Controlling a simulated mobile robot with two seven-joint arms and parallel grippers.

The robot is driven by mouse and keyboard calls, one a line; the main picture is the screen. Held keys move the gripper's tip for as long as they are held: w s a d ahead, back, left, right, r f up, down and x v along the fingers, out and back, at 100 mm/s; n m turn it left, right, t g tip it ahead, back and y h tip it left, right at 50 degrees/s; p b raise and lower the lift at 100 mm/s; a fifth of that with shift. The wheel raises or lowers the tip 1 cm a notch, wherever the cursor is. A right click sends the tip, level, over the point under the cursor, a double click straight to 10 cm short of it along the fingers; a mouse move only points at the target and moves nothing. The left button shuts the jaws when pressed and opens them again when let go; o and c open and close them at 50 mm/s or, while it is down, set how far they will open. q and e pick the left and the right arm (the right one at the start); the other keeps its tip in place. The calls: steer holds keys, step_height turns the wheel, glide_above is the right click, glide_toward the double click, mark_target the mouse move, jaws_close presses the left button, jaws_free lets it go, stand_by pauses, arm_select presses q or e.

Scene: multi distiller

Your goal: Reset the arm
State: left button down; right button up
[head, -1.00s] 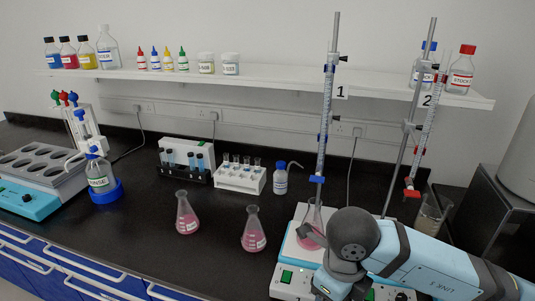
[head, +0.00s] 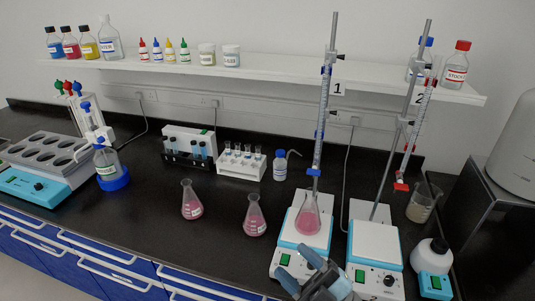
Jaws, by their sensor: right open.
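My right gripper (head: 298,268) shows at the bottom edge of the head view, in front of the left stirrer (head: 285,258). Its fingers are apart, with nothing seen between them. A conical flask with pink liquid (head: 308,222) stands upright on that stirrer's white plate, below burette 1 (head: 323,115). The gripper is nearer to me than the flask and apart from it. Most of the right arm is out of view. My left gripper is not in view.
Two more pink flasks (head: 192,203) (head: 255,219) stand on the black bench (head: 130,235) to the left. A second stirrer (head: 375,245), a beaker (head: 424,204) and a white round-bodied bottle (head: 432,256) are to the right. Tube racks (head: 241,165) stand behind. The front left bench is clear.

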steer(key=d+f+m+t+h+p, duration=0.1)
steer(key=d+f+m+t+h, duration=0.3)
steer(key=d+f+m+h, duration=0.5)
steer(key=s+d+f+m+g+h, duration=0.2)
steer(key=s+f+m+g+h, duration=0.1)
steer(key=f, duration=0.5)
steer(key=s+d+f+m+g+h+p, duration=0.1)
steer(key=s+d+f+m+g+h, duration=0.2)
steer(key=s+f, duration=0.4)
steer(key=f+m+h, duration=0.1)
steer(key=m, duration=0.1)
steer(key=shift+s+d+f+m+p, duration=0.15)
steer(key=shift+d+m+p, duration=0.15)
steer(key=shift+m, duration=0.1)
